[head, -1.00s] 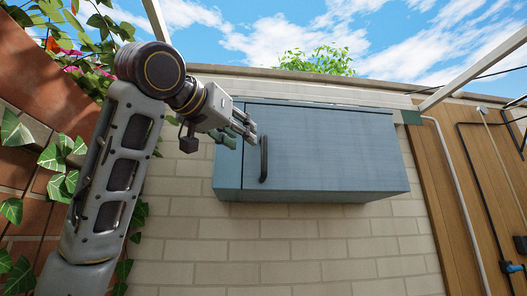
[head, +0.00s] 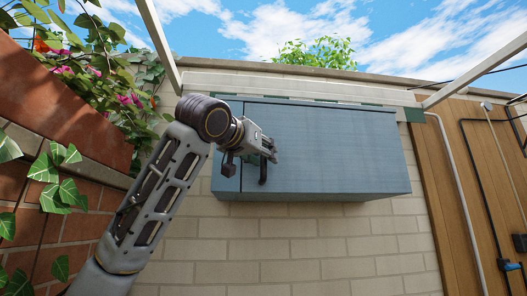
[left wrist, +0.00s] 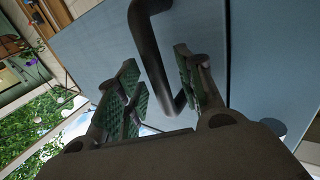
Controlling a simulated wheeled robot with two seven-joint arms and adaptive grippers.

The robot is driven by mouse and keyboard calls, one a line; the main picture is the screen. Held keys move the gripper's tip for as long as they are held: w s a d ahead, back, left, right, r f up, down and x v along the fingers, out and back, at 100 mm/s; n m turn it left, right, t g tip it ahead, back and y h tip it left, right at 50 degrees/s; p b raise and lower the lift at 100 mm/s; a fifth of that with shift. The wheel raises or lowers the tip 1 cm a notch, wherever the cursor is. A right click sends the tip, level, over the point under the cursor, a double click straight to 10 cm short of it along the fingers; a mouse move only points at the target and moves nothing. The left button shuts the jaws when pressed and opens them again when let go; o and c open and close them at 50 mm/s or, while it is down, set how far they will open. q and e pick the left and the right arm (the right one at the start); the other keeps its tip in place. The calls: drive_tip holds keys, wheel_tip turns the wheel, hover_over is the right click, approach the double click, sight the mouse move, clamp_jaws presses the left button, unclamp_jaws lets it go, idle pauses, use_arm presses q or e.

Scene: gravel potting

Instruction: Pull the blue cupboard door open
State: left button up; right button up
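The blue cupboard (head: 330,150) hangs on the pale brick wall with its door shut. Its dark bar handle (head: 263,174) is near the door's left edge, and its upper part is hidden behind my left gripper (head: 272,152). In the left wrist view the handle (left wrist: 150,50) runs down between the two green-padded fingers of the left gripper (left wrist: 160,95). The fingers are open, one on each side of the bar, with gaps visible. My right gripper is in neither view.
A brick planter (head: 60,110) with ivy and pink flowers stands at the left. Wooden panelling (head: 480,180) with a pipe and cables is at the right. The wall below the cupboard is clear.

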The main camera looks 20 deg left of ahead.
use_arm(q)
drive_tip(key=shift+w, duration=0.3)
clamp_jaws()
idle(0.3)
